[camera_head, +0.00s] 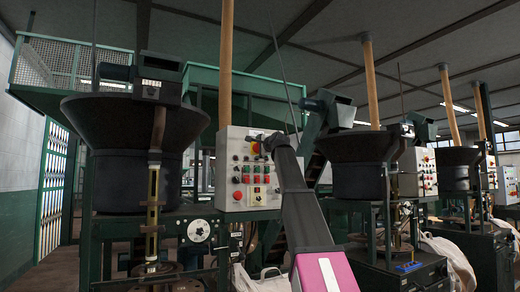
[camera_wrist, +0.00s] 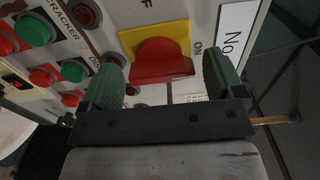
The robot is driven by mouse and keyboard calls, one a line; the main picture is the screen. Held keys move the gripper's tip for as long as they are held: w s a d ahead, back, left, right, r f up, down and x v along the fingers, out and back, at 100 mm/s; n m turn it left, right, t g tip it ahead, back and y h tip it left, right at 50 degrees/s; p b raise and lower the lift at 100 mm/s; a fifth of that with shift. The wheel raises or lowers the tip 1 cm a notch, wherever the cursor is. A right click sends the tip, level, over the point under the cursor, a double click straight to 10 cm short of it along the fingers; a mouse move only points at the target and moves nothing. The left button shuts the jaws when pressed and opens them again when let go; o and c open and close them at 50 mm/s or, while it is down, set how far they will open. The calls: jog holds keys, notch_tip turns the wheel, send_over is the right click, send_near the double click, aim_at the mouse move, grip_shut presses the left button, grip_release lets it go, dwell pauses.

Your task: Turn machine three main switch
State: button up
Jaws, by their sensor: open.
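The main switch (camera_wrist: 158,62) is a red rotary handle on a yellow plate (camera_wrist: 140,36), in the upper middle of the wrist view. "OFF" and "ON" lettering is partly visible around it. My gripper (camera_wrist: 165,78) is open, with one green finger on each side of the red handle. Gaps show between the fingers and the handle, and I cannot tell any contact. In the head view my gripper (camera_head: 268,142) is at the upper right of the white control panel (camera_head: 228,200), mostly covering the switch (camera_head: 255,148).
Red and green buttons (camera_wrist: 35,28) lie left of the switch in the wrist view. A white "No" label (camera_wrist: 235,30) is at its right, its number cut off. Large dark hoppers (camera_head: 125,145) stand left and right of the panel in the head view.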

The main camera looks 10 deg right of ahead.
jog(key=c, duration=0.9)
jog(key=shift+n, duration=0.4)
jog(key=n, duration=1.7)
jog(key=shift+f, duration=0.15)
jog(key=o, duration=0.9)
jog(key=shift+a, duration=0.1)
